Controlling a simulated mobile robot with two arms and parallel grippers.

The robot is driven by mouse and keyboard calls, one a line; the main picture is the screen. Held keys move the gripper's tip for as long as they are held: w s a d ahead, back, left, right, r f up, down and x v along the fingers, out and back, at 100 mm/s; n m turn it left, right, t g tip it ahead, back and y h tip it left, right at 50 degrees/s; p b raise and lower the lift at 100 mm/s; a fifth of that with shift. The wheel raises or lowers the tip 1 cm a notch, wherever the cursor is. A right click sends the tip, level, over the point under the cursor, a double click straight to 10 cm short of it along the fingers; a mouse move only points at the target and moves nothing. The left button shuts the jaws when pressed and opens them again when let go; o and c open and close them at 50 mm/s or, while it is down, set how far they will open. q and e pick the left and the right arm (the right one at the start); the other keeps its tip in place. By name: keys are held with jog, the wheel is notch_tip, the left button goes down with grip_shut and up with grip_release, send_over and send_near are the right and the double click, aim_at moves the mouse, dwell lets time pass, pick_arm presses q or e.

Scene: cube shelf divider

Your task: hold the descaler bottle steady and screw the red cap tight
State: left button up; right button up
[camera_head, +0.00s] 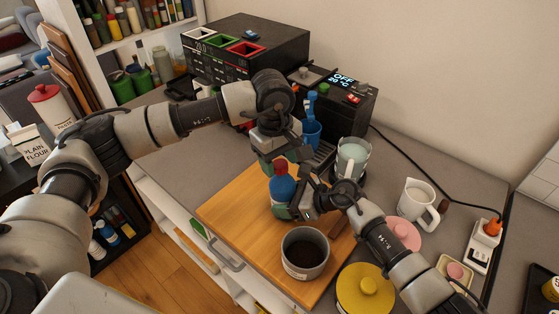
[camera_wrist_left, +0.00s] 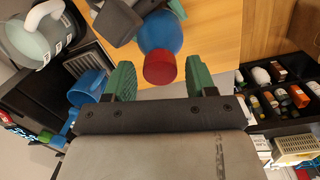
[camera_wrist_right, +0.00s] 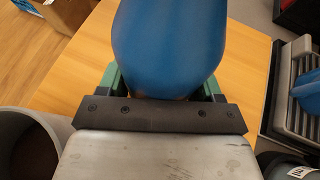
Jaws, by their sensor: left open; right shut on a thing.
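The descaler bottle (camera_head: 283,191) is blue with a red cap (camera_head: 280,167) on its top. It stands upright on the wooden board (camera_head: 240,209). My right gripper (camera_head: 294,205) is shut on the bottle's body from the right; the blue body (camera_wrist_right: 170,45) fills the space between its green fingers in the right wrist view. My left gripper (camera_head: 273,160) is open above the bottle. In the left wrist view the red cap (camera_wrist_left: 160,68) lies between the spread green fingers (camera_wrist_left: 160,80), apart from both. Whether the cap is fully seated cannot be told.
A pot of dark liquid (camera_head: 305,253) stands on the board in front of the bottle. A yellow lidded pot (camera_head: 365,291), a pink lid (camera_head: 402,234) and a white jug (camera_head: 417,200) are to the right. A blue cup (camera_head: 311,132) and a black machine (camera_head: 345,104) stand behind.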

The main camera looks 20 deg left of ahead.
aim_at(277, 163)
pick_arm(q)
jog(key=shift+a+r, duration=0.2)
jog(key=shift+r, duration=2.55)
notch_tip(277, 163, up, 12)
jog(key=a, duration=0.1)
pick_arm(e)
jog(key=o, duration=1.1)
jog(key=shift+d, duration=0.1)
jog(key=v, duration=1.2)
